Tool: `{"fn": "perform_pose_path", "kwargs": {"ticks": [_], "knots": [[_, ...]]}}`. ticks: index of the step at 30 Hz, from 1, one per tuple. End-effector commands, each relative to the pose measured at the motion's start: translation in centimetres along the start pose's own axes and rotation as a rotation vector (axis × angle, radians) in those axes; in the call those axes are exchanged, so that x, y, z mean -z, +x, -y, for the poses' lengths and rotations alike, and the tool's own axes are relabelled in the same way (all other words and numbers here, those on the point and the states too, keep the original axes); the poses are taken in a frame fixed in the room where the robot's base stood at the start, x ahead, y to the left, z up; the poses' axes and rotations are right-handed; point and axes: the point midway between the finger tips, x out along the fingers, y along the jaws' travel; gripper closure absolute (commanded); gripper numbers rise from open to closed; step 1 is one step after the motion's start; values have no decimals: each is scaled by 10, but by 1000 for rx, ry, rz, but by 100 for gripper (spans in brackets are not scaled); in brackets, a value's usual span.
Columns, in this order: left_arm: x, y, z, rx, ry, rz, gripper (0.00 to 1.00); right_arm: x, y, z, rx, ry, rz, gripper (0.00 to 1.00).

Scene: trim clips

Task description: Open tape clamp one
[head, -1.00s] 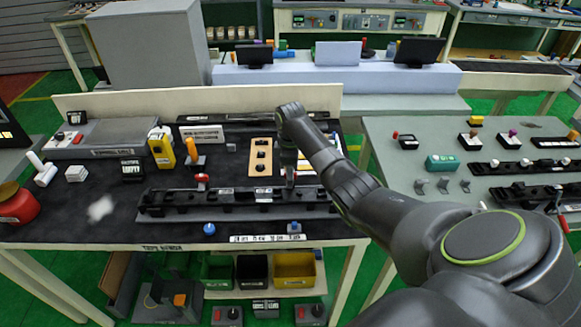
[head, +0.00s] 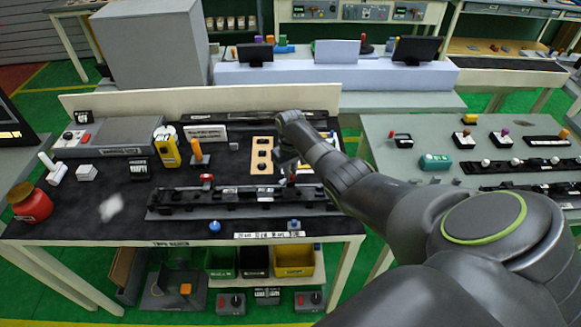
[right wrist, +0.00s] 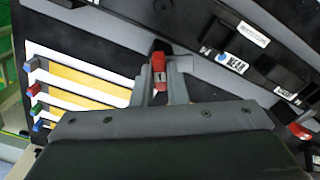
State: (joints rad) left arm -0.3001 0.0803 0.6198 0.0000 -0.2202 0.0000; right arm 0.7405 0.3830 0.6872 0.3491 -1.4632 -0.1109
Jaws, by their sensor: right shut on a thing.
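My right gripper (head: 289,178) is over the right end of the long black fixture (head: 235,203) on the dark-topped table. In the right wrist view, its two grey fingers (right wrist: 161,85) are shut on a small red clamp lever (right wrist: 159,66) with a pale mark on it. The lever's base is partly hidden by the fingers. My left gripper is not in view.
A wooden plate with black knobs (head: 262,155) lies behind the fixture. A yellow device (head: 167,147) and an orange-handled tool (head: 196,152) stand at the back left. A red jar (head: 30,204) is at the left edge.

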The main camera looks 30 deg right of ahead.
Motion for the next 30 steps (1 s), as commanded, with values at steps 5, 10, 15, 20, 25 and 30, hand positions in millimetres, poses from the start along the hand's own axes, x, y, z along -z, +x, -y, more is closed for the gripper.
{"fn": "perform_pose_path", "kwargs": {"ticks": [5, 10, 15, 20, 25, 30], "knots": [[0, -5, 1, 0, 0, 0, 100, 0, -1, 0, -1, 124, 0, 100], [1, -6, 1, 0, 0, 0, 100, 1, -1, 0, -1, 209, -2, 100], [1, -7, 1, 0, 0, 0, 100, 1, -1, 0, -1, 259, -3, 100], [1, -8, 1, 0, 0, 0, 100, 1, -1, 0, -1, 280, -3, 100], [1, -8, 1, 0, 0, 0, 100, 1, -1, 0, -1, 284, -3, 100], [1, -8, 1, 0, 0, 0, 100, 1, -1, 0, 0, 283, -4, 100]]}}
